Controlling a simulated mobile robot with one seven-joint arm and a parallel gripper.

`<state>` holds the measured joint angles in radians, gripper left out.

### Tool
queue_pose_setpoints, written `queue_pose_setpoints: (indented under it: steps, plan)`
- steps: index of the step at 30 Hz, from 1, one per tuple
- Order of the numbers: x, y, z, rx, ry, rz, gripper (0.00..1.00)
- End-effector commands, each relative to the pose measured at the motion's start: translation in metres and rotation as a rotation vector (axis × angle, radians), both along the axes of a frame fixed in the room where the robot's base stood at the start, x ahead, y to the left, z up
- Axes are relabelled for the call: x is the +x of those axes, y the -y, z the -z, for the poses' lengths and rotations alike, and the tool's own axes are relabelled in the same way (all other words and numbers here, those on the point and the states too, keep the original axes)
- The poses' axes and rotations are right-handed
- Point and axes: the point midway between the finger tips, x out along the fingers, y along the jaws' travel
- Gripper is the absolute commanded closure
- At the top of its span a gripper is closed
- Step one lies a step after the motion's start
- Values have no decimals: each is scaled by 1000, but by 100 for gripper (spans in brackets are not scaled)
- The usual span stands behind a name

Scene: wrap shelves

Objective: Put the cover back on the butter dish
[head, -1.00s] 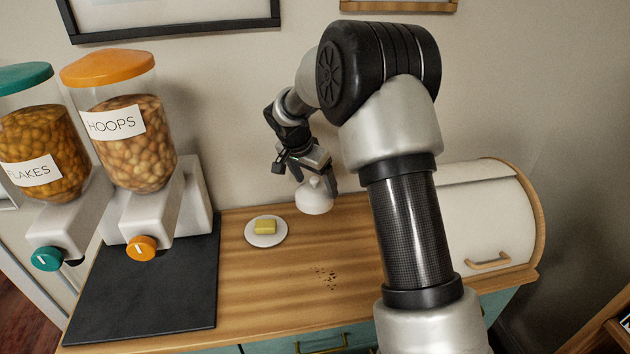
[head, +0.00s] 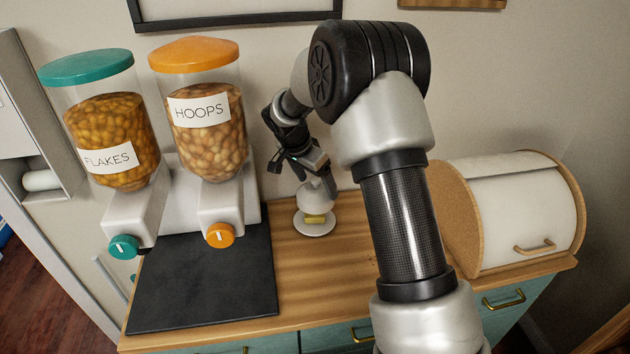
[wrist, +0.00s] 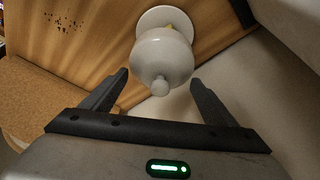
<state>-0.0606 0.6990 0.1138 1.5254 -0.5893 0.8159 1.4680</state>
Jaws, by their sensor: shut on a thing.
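The white butter dish base (head: 314,231) is on the wooden counter, with a yellow block of butter (head: 314,219) on it. My gripper (head: 318,182) is shut on the white domed cover (head: 316,202) and holds it upright. In the head view the cover overlaps the back of the butter, and its lower edge looks raised above the dish. In the wrist view the cover (wrist: 163,57), with its round knob, is between my gripper's fingers (wrist: 160,86). It hides most of the dish base (wrist: 163,15) there; only a sliver of butter shows.
Two cereal dispensers, flakes (head: 112,140) and hoops (head: 205,130), stand left on a dark mat (head: 205,285). A bread bin (head: 520,215) is on the right. The wall is close behind the dish. Dark crumbs (wrist: 62,22) show in the wrist view. The counter in front of the dish is clear.

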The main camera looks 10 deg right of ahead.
Motion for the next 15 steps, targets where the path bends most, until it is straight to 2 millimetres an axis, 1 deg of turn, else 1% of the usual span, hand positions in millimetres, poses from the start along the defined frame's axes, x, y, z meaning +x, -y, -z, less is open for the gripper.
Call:
queue_pose_setpoints:
  steps: [8,15]
  plan:
    - [0,0,6,-1,0,4,44]
    - [-1,0,24,0,-2,4,44]
